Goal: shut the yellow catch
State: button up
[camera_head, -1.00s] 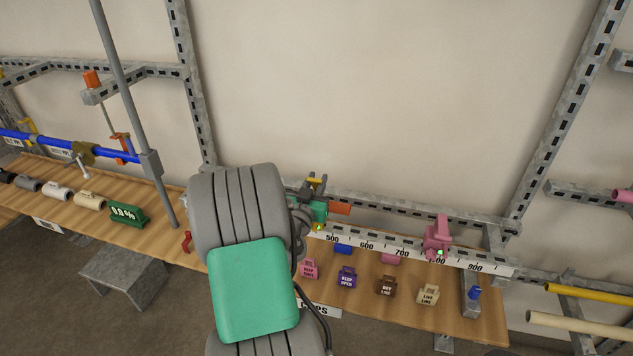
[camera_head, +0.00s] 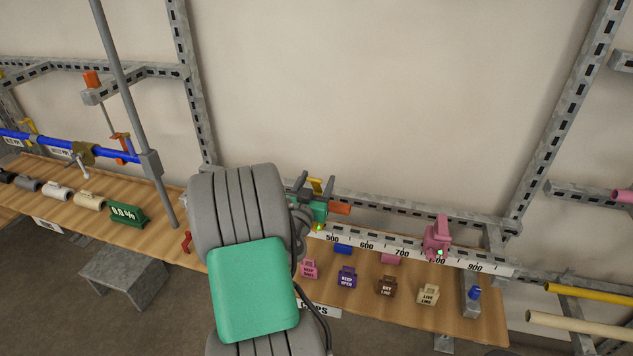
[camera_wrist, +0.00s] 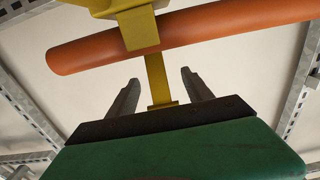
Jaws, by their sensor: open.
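The yellow catch (camera_wrist: 158,80) shows in the wrist view as a block across an orange pipe (camera_wrist: 90,52) with a narrow strip running down from it. The strip lies between the two grey fingers of my gripper (camera_wrist: 160,90), which is open, with a gap on both sides. In the head view, a small yellow part of the catch (camera_head: 314,184) shows at the fingers of my gripper (camera_head: 315,189), and the orange pipe end (camera_head: 340,209) sticks out to the right. My arm hides much of this area.
A wooden bench (camera_head: 460,325) carries a white ruler strip (camera_head: 385,246), a pink clamp (camera_head: 437,238) and several small labelled blocks (camera_head: 386,286). At left are a grey upright pole (camera_head: 130,90) and a blue bar (camera_head: 70,143).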

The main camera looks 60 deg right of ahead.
aim_at(315, 185)
jog(key=s+a+b, duration=0.1)
jog(key=a+b, duration=0.2)
jog(key=a, duration=0.4)
jog(key=shift+a, duration=0.4)
jog(key=shift+s, duration=0.1)
